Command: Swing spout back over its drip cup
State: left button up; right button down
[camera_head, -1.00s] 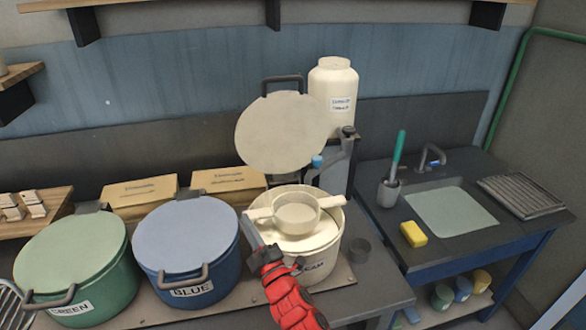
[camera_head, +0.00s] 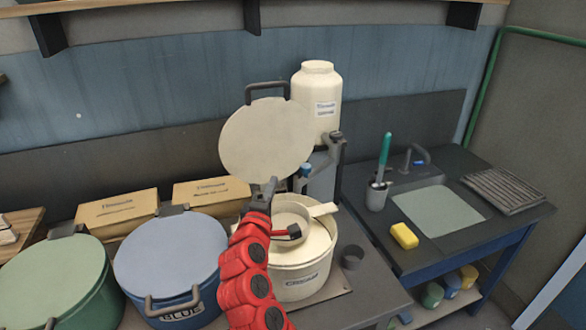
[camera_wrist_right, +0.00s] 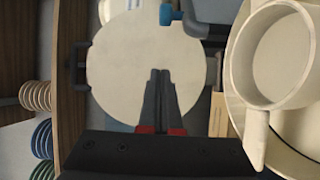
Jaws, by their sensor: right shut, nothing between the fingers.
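The dark spout (camera_head: 325,155) with a blue tip (camera_head: 306,170) juts from the stand under the white bottle (camera_head: 317,95), pointing left over the back of the cream pot. The blue tip also shows at the top of the right wrist view (camera_wrist_right: 166,14). A small dark cup (camera_head: 352,257), apparently the drip cup, stands on the counter right of the cream pot, away from the tip. My right gripper (camera_head: 270,183) is shut and empty, in front of the raised round lid and left of the blue tip. It also shows in the wrist view (camera_wrist_right: 159,72). My left gripper is not in view.
The cream pot (camera_head: 305,278) stands open under its raised lid (camera_head: 262,138), a cream handled pan (camera_head: 292,212) on top. Blue (camera_head: 168,255) and green (camera_head: 45,275) lidded pots stand left. A sink (camera_head: 440,210) and yellow sponge (camera_head: 404,236) are right.

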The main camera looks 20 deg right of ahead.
jog(key=w+d+p, duration=0.5)
jog(key=w+d, duration=0.1)
jog(key=d, duration=0.1)
jog(key=shift+d+p, duration=0.15)
jog(key=shift+p, duration=0.25)
dwell(0.4)
jog(key=shift+s+d, duration=0.1)
jog(key=shift+s, duration=0.05)
